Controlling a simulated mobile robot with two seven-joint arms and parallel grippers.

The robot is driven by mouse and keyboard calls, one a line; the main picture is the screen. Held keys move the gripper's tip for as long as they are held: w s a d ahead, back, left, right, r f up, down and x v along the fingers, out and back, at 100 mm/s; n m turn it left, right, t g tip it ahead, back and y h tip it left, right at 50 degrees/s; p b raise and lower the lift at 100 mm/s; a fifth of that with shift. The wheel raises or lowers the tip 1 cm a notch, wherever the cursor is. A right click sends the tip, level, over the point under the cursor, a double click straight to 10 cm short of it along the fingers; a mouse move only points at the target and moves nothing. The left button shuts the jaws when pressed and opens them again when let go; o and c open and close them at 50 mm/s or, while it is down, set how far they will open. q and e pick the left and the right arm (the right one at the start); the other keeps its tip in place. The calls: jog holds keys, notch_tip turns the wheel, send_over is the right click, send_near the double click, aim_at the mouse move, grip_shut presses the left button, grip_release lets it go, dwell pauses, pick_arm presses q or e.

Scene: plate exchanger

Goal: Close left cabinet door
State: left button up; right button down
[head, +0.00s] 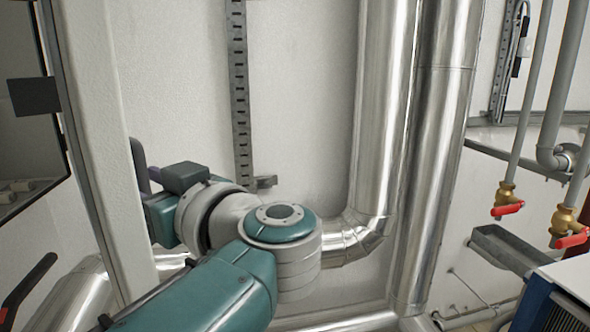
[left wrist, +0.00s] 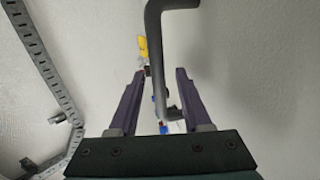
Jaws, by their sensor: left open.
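The left cabinet door (head: 98,130) appears in the head view as a pale panel seen nearly edge-on, standing open at the left. Its dark grey handle (head: 139,163) sticks out from the panel's right side. My left gripper (head: 154,175) is at this handle, partly hidden by my own teal wrist. In the left wrist view, my left gripper (left wrist: 161,72) is open, with its two purple fingers apart. The bent grey handle (left wrist: 154,45) passes between the fingers; I cannot tell whether it touches either one. The door's pale face (left wrist: 250,75) fills the right side there. My right gripper is not in view.
Large shiny metal pipes (head: 385,120) run down the back wall. A slotted metal rail (head: 240,95) stands left of them. Red-handled valves (head: 508,208) are at the right. A dark-framed panel (head: 28,120) and a black lever (head: 28,290) are at the far left.

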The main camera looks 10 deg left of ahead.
pick_arm(q)
jog(key=shift+c, duration=0.2)
grip_shut()
dwell(1.1)
